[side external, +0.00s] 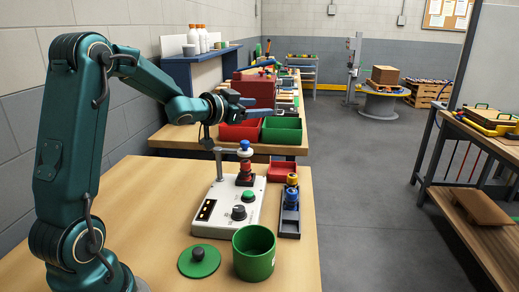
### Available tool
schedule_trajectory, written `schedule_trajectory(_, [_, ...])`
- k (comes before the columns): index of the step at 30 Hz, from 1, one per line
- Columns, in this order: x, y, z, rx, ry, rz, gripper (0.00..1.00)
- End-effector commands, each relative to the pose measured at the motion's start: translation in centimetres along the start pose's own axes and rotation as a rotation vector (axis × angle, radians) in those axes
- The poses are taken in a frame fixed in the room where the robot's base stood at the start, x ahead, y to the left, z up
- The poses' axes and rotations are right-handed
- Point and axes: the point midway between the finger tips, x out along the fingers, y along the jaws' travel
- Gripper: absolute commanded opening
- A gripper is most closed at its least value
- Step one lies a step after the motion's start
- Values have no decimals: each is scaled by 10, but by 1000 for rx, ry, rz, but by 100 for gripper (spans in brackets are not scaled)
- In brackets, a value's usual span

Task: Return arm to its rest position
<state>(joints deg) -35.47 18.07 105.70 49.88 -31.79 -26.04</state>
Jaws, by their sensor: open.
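My teal arm rises from the left of the wooden table. My gripper (262,108) is level in the air above and behind the white control box, pointing right. Its jaws are open, and I see nothing held between them. It is apart from the stack below it. The white box (213,215) carries a green button, a dark knob and a post. On the box stands a small stack with red and dark parts (245,170) and a blue-and-white top (245,149).
A green cup (254,254) and a round green lid (199,262) stand at the front. A dark blue holder (289,222) with yellow and blue pieces is right of the box. A red tray (283,171) lies behind it. Red (240,132) and green (282,132) bins stand on the bench behind.

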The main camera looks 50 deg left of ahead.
Motion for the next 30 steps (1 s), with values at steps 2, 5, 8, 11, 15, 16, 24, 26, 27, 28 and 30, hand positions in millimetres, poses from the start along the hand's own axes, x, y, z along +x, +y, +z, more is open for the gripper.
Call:
schedule_trajectory(2, [-18, 12, -12, -1, -58, -48, 62])
schedule_trajectory(5, [-44, 27, -13, -20, -155, -92, 62])
schedule_trajectory(8, [-76, 47, -6, -46, -263, -104, 62])
schedule_trajectory(11, [-113, 71, 7, -74, -381, -83, 62])
schedule_trajectory(15, [-171, 110, 34, -106, -558, 4, 62])
schedule_trajectory(16, [-184, 119, 41, -111, -595, 29, 62])
schedule_trajectory(24, [-269, 170, 81, -114, -822, 239, 62])
schedule_trajectory(26, [-277, 174, 85, -112, -842, 261, 62])
schedule_trajectory(27, [-281, 176, 87, -112, -852, 270, 62])
schedule_trajectory(28, [-282, 176, 87, -111, -856, 275, 62])
schedule_trajectory(30, [-283, 177, 88, -111, -860, 278, 62])
